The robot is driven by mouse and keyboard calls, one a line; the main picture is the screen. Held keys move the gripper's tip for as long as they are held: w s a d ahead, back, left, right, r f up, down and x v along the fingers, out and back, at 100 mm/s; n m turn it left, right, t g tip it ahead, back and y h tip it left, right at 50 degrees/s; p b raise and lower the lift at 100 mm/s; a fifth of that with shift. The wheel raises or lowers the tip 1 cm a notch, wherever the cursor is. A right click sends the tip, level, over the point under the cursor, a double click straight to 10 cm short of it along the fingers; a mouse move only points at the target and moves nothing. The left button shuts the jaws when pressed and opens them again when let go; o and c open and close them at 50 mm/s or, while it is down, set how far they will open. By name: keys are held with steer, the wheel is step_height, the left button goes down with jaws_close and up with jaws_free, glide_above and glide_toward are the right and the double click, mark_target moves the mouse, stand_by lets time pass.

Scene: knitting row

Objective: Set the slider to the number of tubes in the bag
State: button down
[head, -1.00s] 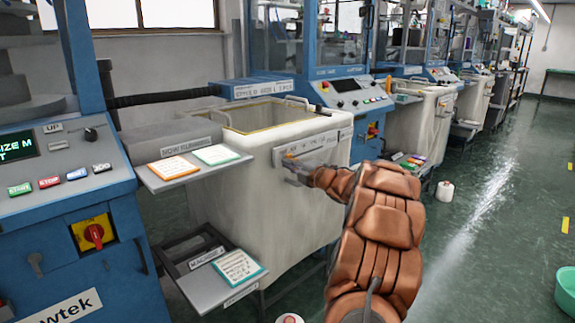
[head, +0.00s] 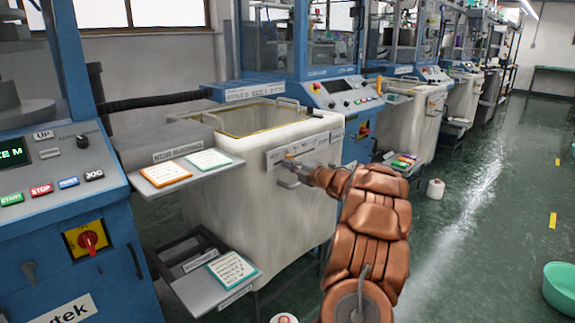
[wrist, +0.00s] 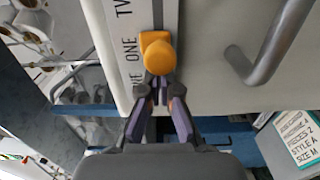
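The slider's orange knob (wrist: 157,52) sits on a white label strip (wrist: 117,30) in the wrist view, beside the word ONE. Part of TWO shows above it and a partly hidden word below. In the head view the strip (head: 327,141) is on the front of a large off-white bag (head: 225,185). My gripper (wrist: 163,88) has its fingertips together at the knob's lower side, seemingly touching it; the knob does not appear to be between them. In the head view my gripper (head: 296,165) reaches the strip.
Order cards (head: 165,174) lie on a grey shelf left of the bag, with another card (head: 231,270) on a lower tray. A metal handle (wrist: 265,60) sticks out right of the slider. A green basin (head: 560,287) stands on the right; the aisle floor is open.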

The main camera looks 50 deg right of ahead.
mark_target(297, 156)
steer(key=shift+d+p, duration=1.4)
steer(key=shift+d, duration=0.6)
steer(key=shift+s+d+p, duration=0.1)
steer(key=shift+d+p, duration=1.6)
steer(key=shift+d, duration=0.3)
steer(key=shift+d+f, duration=0.1)
steer(key=shift+d, duration=0.1)
steer(key=shift+a, duration=0.2)
steer(key=shift+a+b, duration=0.4)
steer(key=shift+b, duration=0.2)
steer(key=s+b, duration=0.2)
steer(key=s, duration=0.6)
steer(key=shift+a, duration=0.1)
steer(key=shift+a, duration=0.1)
